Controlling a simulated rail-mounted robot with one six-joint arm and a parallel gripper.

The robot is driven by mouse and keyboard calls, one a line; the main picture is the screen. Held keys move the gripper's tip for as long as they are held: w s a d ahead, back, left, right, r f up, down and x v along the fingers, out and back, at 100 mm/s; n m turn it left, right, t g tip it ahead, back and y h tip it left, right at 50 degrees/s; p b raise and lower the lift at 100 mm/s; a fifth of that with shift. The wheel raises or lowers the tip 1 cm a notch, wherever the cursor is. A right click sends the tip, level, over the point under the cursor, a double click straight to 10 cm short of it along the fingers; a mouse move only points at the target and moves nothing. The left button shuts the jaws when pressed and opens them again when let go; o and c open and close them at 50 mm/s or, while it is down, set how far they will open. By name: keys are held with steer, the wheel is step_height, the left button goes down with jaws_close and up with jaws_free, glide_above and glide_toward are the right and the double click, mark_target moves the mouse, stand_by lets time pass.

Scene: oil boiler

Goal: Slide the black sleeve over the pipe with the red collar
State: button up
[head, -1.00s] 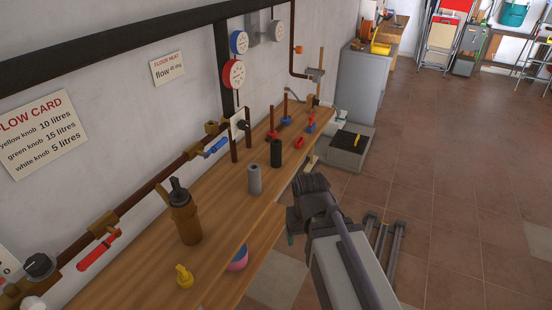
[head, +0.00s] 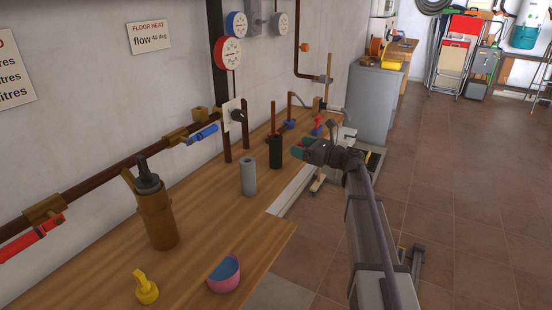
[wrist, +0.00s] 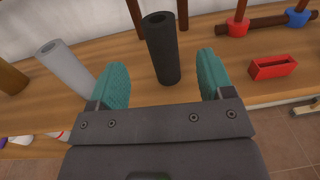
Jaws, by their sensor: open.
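The black sleeve (head: 275,152) stands upright on the wooden bench. In the wrist view the black sleeve (wrist: 161,48) appears between and beyond my teal fingertips. My gripper (head: 304,149) is open and empty, to the right of the sleeve with a gap between them. Its two fingers also show apart in the wrist view (wrist: 164,78). The pipe with the red collar (wrist: 238,27) stands behind and to the right of the sleeve; its top is cut off there.
A grey sleeve (head: 248,176) stands left of the black one. A blue-collared pipe (wrist: 298,18) stands right of the red collar. A slotted red block (wrist: 272,67) lies on the bench. A brown oil can (head: 156,215), yellow item (head: 146,288) and pink bowl (head: 224,273) are nearer.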

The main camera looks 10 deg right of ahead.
steer(key=x, duration=1)
steer(key=shift+w+a, duration=0.15)
steer(key=shift+a, duration=0.05)
steer(key=c, duration=1.3)
steer(key=shift+o, duration=0.2)
step_height(320, 180, up, 10)
steer(key=p, duration=1)
steer(key=shift+r, duration=0.1)
